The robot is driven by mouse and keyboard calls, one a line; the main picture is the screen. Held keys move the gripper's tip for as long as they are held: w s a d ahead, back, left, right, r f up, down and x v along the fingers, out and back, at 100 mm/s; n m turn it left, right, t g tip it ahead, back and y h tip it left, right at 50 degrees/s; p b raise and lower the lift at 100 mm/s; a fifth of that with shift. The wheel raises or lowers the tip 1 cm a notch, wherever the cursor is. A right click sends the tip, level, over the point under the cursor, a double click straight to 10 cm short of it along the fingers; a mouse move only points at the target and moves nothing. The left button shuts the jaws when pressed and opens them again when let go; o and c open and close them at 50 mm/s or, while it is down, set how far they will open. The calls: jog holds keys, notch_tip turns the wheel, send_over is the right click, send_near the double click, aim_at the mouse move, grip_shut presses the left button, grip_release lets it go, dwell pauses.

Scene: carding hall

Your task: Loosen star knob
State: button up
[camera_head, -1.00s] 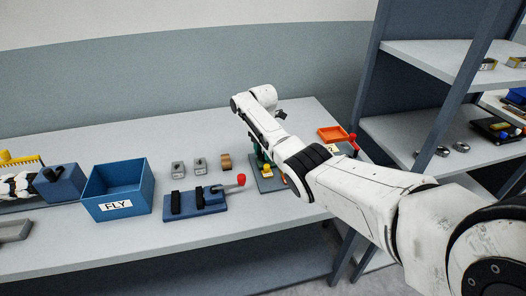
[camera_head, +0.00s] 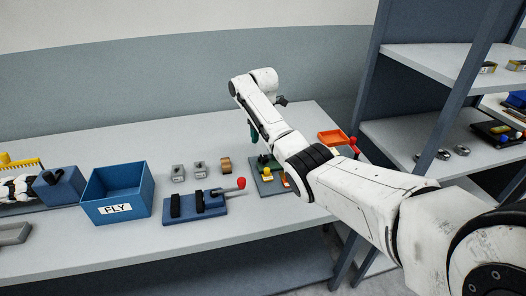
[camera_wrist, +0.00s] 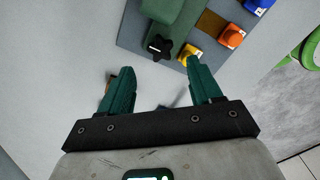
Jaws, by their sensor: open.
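The black star knob (camera_wrist: 158,45) sits at the end of a green block (camera_wrist: 178,14) on a grey-blue board (camera_wrist: 215,50) in the wrist view. My gripper (camera_wrist: 160,67) is open, with its two teal fingers apart and nothing between them. In the wrist view the knob lies just beyond the fingertips, between their lines, and does not appear to be touched. In the head view my gripper (camera_head: 254,133) hangs above the table near the board (camera_head: 273,187). The knob cannot be made out there.
Yellow (camera_wrist: 187,53), orange (camera_wrist: 231,36) and blue (camera_wrist: 258,5) pieces sit along the board. To its left stand a blue clamp fixture with a red-tipped lever (camera_head: 205,204) and a blue FLY bin (camera_head: 115,195). An orange tray (camera_head: 333,138) and shelving (camera_head: 405,130) are at right.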

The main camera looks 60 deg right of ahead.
aim_at(263, 157)
jog(key=shift+r, duration=2.25)
